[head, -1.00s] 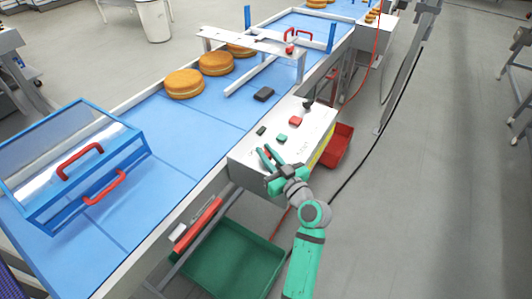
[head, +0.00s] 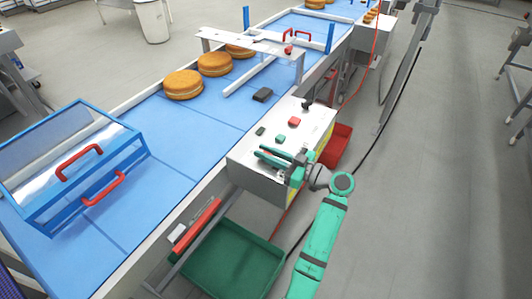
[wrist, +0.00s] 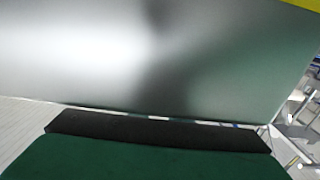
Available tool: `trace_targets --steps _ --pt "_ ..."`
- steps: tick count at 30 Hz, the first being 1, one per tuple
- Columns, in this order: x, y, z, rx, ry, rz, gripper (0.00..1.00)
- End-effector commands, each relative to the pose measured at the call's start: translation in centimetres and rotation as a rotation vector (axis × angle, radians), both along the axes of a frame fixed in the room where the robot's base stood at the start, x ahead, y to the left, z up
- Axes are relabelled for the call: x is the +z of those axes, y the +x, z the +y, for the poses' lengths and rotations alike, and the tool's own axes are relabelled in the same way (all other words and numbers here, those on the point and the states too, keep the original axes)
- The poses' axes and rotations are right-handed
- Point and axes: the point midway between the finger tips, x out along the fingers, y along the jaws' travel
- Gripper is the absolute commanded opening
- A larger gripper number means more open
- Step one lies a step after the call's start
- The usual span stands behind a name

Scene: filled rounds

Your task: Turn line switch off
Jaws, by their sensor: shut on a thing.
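The white control box (head: 252,180) stands at the right edge of the blue conveyor in the head view. My gripper (head: 261,152) is over the near end of its sloped top, with its green fingers pointing left. The fingers are shut on the line switch there. The fingers hide the switch, so its setting cannot be read.
A red button (head: 294,121), a green button (head: 281,139) and a black knob (head: 307,105) sit on the box top. Round cakes (head: 184,84) lie on the belt (head: 180,140). A clear guard (head: 75,150) stands left. Green (head: 235,262) and red (head: 337,146) bins are below.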

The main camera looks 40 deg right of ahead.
Motion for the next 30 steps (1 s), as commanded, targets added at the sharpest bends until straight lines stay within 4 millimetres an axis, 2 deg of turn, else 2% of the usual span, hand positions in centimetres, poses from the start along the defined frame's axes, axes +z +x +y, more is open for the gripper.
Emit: trace_targets --steps 10,11,12,13,23,26,30 --pt "-0.4 0.0 0.0 0.002 0.002 0.007 0.0" --pt "-0.4 0.0 0.0 0.002 0.002 0.007 0.23" --pt "-0.4 0.0 0.0 0.001 0.002 0.007 0.33" --pt "-0.4 0.0 0.0 0.001 0.003 0.007 0.34" --pt "-0.2 -0.2 -0.1 0.0 0.001 0.004 0.34" --pt "-0.2 -1.0 -0.5 -0.001 0.001 0.004 0.34" --pt "-0.2 -3.1 -1.4 -0.003 0.002 0.003 0.34"
